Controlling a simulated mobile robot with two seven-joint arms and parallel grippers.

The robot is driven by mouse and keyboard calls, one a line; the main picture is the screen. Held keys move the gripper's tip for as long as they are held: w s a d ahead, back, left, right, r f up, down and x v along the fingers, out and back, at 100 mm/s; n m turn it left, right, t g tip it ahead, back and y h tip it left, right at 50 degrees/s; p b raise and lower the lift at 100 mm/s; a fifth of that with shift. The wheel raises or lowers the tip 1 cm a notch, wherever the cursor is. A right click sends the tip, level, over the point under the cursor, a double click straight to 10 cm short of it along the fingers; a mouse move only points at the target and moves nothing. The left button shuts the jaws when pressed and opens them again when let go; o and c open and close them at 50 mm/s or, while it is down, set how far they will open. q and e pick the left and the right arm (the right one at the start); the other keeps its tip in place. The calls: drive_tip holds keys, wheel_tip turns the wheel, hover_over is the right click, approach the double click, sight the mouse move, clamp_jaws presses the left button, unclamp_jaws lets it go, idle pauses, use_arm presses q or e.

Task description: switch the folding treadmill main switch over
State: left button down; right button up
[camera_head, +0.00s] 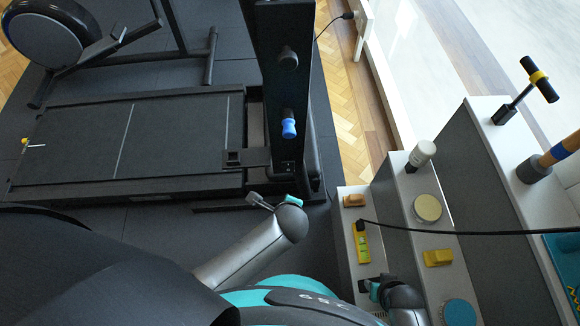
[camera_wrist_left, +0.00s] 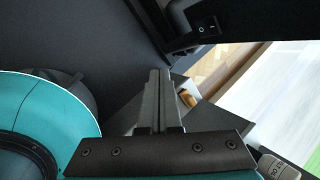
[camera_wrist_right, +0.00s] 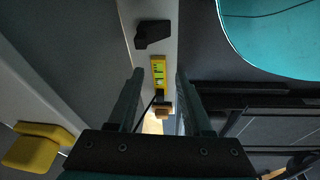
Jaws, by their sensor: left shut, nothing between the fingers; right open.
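The folding treadmill (camera_head: 128,140) lies with its dark deck flat at the left of the head view and a black upright (camera_head: 270,75) at its right end. The main switch (camera_wrist_left: 207,25) is a small black rocker with white marks, on a dark part at the top of the left wrist view. I cannot tell which side is pressed in. My left gripper (camera_head: 260,202) is shut and empty, in front of the upright's foot. In the left wrist view its fingers (camera_wrist_left: 160,78) point up, below and left of the switch, apart from it. My right gripper (camera_head: 372,288) is open and empty beside the stepped unit; its fingers (camera_wrist_right: 157,82) are spread.
Parquet (camera_head: 345,115) shows behind.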

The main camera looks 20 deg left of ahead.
use_arm(q)
drive_tip(key=w+m+p, duration=0.1)
drive_tip(key=m, duration=0.3)
drive_tip(key=w+m+t+p, duration=0.1)
drive_tip(key=w+m, duration=0.1)
drive_tip(key=m, duration=0.2)
drive_tip(key=w+m+t+p, duration=0.1)
drive_tip(key=m, duration=0.3)
drive_tip(key=shift+w+d+r+m+y, duration=0.1)
drive_tip(key=shift+w+d+m+y, duration=0.1)
drive_tip(key=shift+d+m+y, duration=0.15)
use_arm(e)
drive_tip(key=s+d+f, duration=0.3)
drive_tip(key=s+d, duration=0.1)
drive_tip(key=s, duration=0.4)
drive_tip(key=shift+f+g, duration=0.25)
drive_tip(key=shift+g, duration=0.05)
drive_tip(key=shift+s, duration=0.1)
